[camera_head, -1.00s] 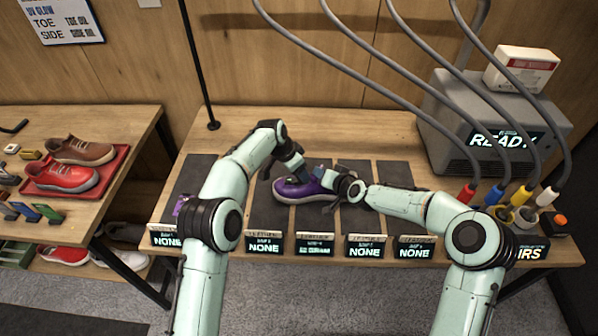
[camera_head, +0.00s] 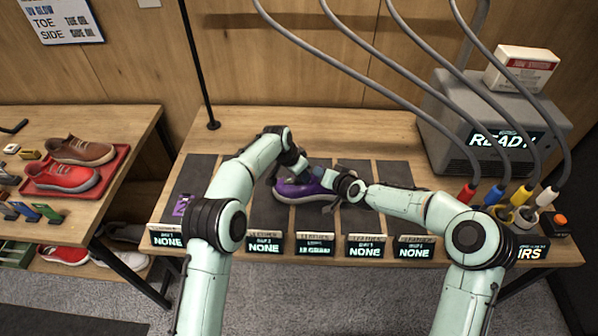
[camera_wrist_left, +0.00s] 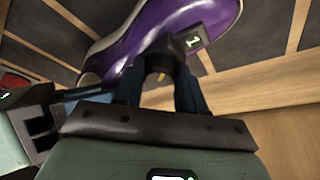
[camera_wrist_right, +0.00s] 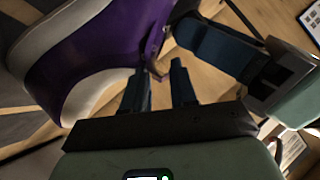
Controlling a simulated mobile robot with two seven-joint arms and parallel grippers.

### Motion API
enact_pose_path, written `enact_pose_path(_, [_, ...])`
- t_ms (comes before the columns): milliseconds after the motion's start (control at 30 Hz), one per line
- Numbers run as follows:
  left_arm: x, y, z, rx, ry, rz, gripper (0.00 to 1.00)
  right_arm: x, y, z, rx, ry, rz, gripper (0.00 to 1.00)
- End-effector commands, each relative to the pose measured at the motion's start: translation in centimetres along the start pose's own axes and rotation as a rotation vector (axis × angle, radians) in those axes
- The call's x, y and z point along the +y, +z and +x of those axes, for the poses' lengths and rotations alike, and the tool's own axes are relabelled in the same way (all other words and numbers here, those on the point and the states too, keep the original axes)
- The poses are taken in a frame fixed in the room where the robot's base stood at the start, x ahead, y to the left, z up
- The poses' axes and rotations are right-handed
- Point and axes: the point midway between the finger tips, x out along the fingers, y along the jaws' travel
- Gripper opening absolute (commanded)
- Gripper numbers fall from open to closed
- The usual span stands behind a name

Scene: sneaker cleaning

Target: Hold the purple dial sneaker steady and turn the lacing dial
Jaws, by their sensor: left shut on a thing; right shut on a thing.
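The purple sneaker (camera_head: 290,194) with a pale sole lies on a dark mat in the middle of the bench. It fills the top of the left wrist view (camera_wrist_left: 140,35) and the left of the right wrist view (camera_wrist_right: 95,65). My left gripper (camera_wrist_left: 160,82) is shut on a dark block with a glowing mark, apparently the lacing dial (camera_wrist_left: 190,42). My right gripper (camera_head: 319,175) is shut on the sneaker's edge; its fingertips meet the purple upper in the right wrist view (camera_wrist_right: 158,75). The grippers are close together. The exact contact points are partly hidden.
Several dark mats with label displays (camera_head: 264,244) line the bench front. A grey machine (camera_head: 450,130) reading READY stands at the right, with hoses to coloured nozzles. A side table at the left bears a red tray (camera_head: 115,178) with shoes. The bench behind the sneaker is clear.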

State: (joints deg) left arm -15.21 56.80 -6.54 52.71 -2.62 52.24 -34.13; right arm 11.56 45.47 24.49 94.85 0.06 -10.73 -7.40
Motion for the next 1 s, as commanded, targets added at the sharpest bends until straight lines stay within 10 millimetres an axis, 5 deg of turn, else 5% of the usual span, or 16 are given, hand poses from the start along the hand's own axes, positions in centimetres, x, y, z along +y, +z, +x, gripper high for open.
enact_pose_path(500, [-0.18,0.04,-0.06,0.004,-0.061,-0.134,0.09,0.0,0.2,-0.01,-0.005,0.0,-0.001,0.0])
enact_pose_path(533, [-0.18,0.04,-0.06,0.004,-0.061,-0.133,0.43,0.0,0.2,-0.01,-0.005,0.0,-0.001,0.0])
enact_pose_path(600, [-0.17,0.05,-0.06,0.003,-0.061,-0.133,0.65,0.0,0.2,-0.01,-0.005,0.0,-0.001,0.0])
enact_pose_path(1000, [0.03,-0.03,-0.8,0.003,-0.058,-0.131,0.66,0.03,0.2,0.02,-0.005,0.0,0.0,0.0])
